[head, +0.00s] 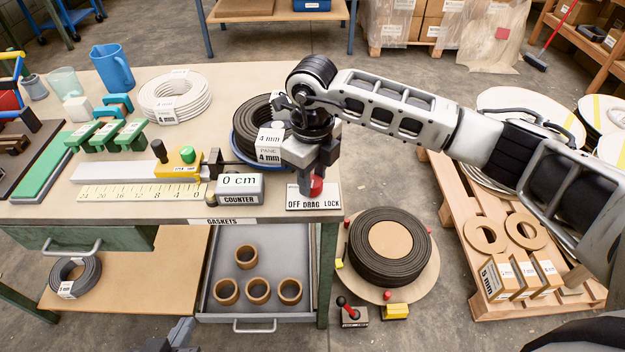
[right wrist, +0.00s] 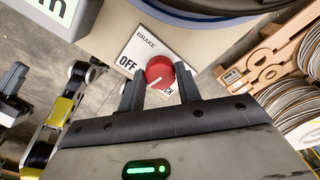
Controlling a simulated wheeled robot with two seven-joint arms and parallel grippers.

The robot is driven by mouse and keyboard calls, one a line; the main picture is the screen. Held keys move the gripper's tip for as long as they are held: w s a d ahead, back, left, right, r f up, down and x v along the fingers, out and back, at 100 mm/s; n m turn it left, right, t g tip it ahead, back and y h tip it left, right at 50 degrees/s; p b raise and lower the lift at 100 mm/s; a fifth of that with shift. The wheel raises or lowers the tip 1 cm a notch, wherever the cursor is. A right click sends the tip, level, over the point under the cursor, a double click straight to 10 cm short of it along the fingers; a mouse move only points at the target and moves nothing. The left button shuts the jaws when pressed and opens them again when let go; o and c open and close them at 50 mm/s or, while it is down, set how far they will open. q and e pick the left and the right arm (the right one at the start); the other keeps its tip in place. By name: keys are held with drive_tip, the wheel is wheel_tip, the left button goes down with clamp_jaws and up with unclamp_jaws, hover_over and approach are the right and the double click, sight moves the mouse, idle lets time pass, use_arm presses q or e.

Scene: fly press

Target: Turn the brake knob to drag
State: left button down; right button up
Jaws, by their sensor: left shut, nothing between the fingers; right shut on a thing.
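The red brake knob (head: 317,187) sits at the front right corner of the bench, above a white plate (head: 314,204) reading OFF DRAG LOCK. My right gripper (head: 313,186) reaches down over it and is shut on it. In the right wrist view the knob (right wrist: 159,70) lies between the two fingers of the gripper (right wrist: 160,90). Its white mark slants from the middle toward the lower left, between OFF and the partly hidden LOCK. The word DRAG is hidden there. My left gripper (head: 180,334) is shut and empty, low at the bottom edge, away from the knob.
The counter box (head: 240,188) reading 0 cm stands left of the plate, with a cable coil (head: 252,130) behind it. An open drawer (head: 258,270) with several brown rings juts below the bench. A reel (head: 390,246) lies on the floor to the right.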

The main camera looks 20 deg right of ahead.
sight(313, 180)
drive_tip(key=shift+n+b, duration=0.6)
drive_tip(key=shift+n, duration=0.4)
drive_tip(key=shift+r, duration=0.1)
drive_tip(key=o, duration=1)
drive_tip(key=shift+c, duration=0.2)
wheel_tip(313, 180, up, 16)
